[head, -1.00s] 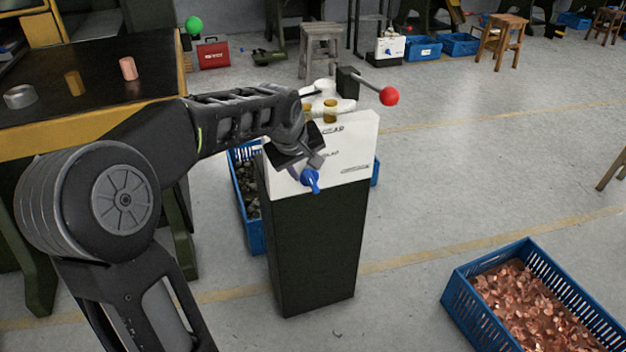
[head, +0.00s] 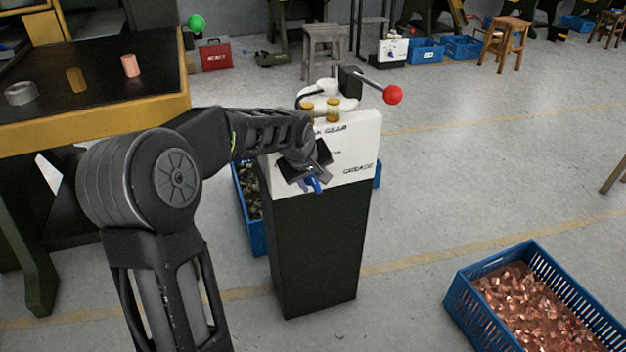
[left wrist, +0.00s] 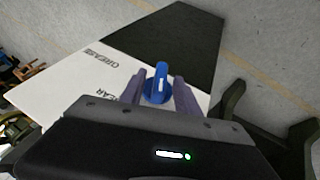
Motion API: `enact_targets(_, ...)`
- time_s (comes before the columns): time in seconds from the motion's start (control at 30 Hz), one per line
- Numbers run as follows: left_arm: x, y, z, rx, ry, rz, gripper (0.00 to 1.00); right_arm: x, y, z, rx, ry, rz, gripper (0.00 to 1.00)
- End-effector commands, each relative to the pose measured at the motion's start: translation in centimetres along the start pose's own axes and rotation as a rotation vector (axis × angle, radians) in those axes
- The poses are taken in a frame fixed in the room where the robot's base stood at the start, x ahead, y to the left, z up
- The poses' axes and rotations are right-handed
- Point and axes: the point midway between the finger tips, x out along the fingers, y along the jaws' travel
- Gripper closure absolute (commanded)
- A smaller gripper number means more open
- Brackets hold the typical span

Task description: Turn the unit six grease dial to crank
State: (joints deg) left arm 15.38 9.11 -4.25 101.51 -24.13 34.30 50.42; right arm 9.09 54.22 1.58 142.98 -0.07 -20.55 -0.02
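The blue grease dial (head: 314,185) sits low on the white front panel (head: 352,150) of a unit on a dark pedestal. My left gripper (head: 312,178) is at the dial and hides part of it. In the left wrist view the dial (left wrist: 158,84) stands between the two fingers (left wrist: 160,92), one on each side, with narrow gaps showing. The fingers are open. The dial's bar points up in that view, toward the dark pedestal. The panel reads GREASE and GEAR; other lettering is hidden by my gripper. My right gripper is out of view.
A lever with a red ball (head: 392,95) sticks out at the unit's upper right. A blue crate (head: 252,235) stands close behind the pedestal. Another crate (head: 460,304) of copper scraps is at lower right. A dark-topped table (head: 150,108) is left.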

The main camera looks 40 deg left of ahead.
Motion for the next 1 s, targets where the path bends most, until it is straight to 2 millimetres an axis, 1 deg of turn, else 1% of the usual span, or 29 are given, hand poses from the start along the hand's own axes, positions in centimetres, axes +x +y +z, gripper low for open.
enact_targets(0.03, -0.01, -0.01, 0.00, 0.000, 0.000, 0.000, 0.63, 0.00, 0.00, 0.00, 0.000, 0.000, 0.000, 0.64)
enact_targets(0.4, -0.03, -0.02, 0.02, 0.000, 0.000, 0.000, 0.94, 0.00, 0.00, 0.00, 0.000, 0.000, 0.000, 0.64)
enact_targets(0.5, -0.03, -0.02, 0.02, 0.000, 0.000, 0.000, 1.00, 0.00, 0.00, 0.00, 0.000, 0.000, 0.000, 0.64)
enact_targets(1.0, -0.09, 0.03, 0.00, 0.005, -0.001, -0.012, 1.00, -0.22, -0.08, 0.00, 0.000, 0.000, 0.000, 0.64)
